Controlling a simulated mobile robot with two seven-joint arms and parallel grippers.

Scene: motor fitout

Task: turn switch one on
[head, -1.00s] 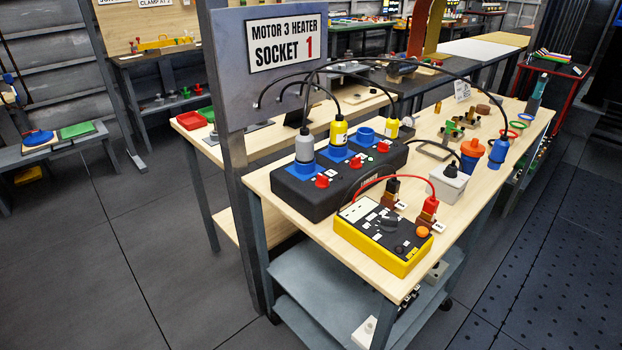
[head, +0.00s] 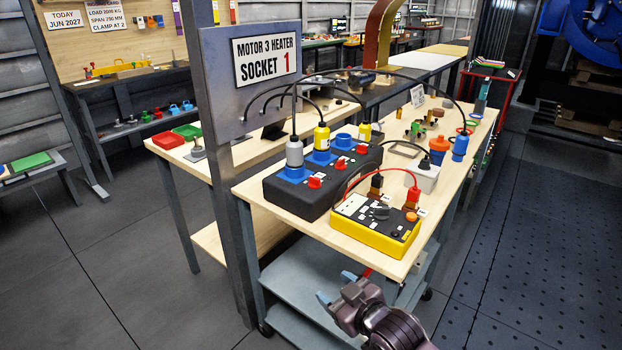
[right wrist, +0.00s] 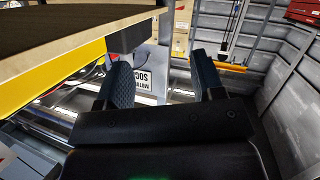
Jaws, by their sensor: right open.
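A black socket box (head: 271,191) stands on the bench under a sign (head: 267,60) reading "MOTOR 3 HEATER SOCKET 1". Along its near side are red switches: a front one (head: 315,183), a middle one (head: 340,164) and a far one (head: 362,149). Their labels and positions are too small to read. A grey plug (head: 294,154) and a yellow plug (head: 321,138) stand in blue sockets. My right gripper (head: 337,287) is open and empty, below and in front of the bench's near edge, apart from the box. Its spread fingers show in the right wrist view (right wrist: 163,78). My left gripper is out of view.
A yellow tester (head: 376,228) with red and black leads sits at the bench's near corner, between my right gripper and the box. A grey post (head: 225,170) stands at the left. Cables arch over the box. A grey shelf (head: 300,275) lies below the benchtop.

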